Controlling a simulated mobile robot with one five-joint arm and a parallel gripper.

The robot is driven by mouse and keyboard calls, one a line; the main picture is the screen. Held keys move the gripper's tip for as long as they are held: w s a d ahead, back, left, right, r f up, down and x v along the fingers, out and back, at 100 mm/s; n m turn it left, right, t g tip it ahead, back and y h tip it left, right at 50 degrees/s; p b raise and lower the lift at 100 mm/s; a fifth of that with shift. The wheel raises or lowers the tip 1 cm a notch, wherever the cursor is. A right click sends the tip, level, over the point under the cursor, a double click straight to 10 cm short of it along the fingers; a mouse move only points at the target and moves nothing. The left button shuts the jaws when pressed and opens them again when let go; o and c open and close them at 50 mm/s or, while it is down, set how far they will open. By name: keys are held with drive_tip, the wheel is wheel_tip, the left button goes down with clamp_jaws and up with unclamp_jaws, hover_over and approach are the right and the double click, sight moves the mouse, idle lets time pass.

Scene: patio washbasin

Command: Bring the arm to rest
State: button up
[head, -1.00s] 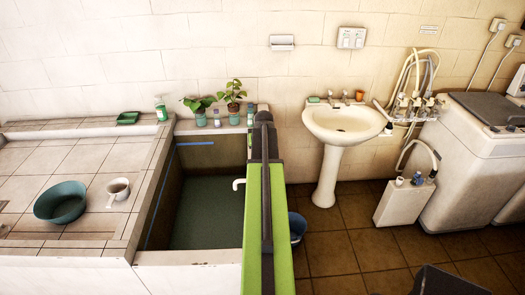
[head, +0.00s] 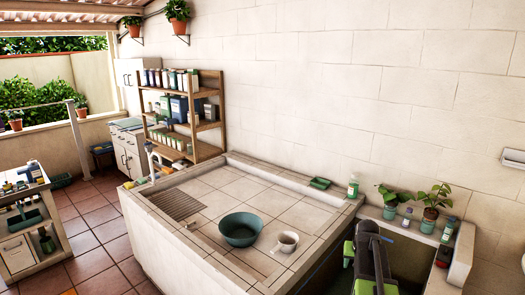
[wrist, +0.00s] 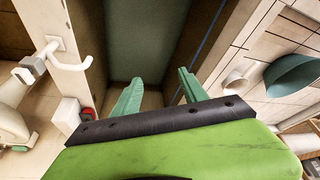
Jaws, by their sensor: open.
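My gripper (wrist: 157,92) shows in the wrist view with its two pale green fingers spread apart. Nothing is between them. Beyond the fingers is the deep basin (wrist: 139,45), with dark green inside walls. In the head view my green and black arm stands at the lower right, in front of the basin. The fingertips cannot be made out in the head view.
A teal bowl (head: 240,229) and a white mug (head: 287,242) stand on the tiled counter (head: 195,220). Potted plants (head: 437,200) and a bottle (head: 353,186) line the wall. A wooden shelf (head: 207,118) stands behind. A cart (head: 25,230) is at left, with open floor beside it.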

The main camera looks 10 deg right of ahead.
drive_tip(key=a+f+n+g+y+b, duration=0.1)
drive_tip(key=a+f+n+b, duration=0.15)
drive_tip(key=a, duration=1.25)
drive_tip(key=a+f+n+y+b, duration=0.1)
drive_tip(key=a+f+n, duration=0.15)
drive_tip(key=a, duration=1.25)
drive_tip(key=s+a+f+g, duration=0.1)
drive_tip(key=s+a+g, duration=0.1)
drive_tip(key=s+a, duration=0.4)
drive_tip(key=shift+s+a+f+n+g, duration=0.15)
drive_tip(key=shift+s+a+n+g, duration=0.2)
drive_tip(key=shift+s, duration=1.45)
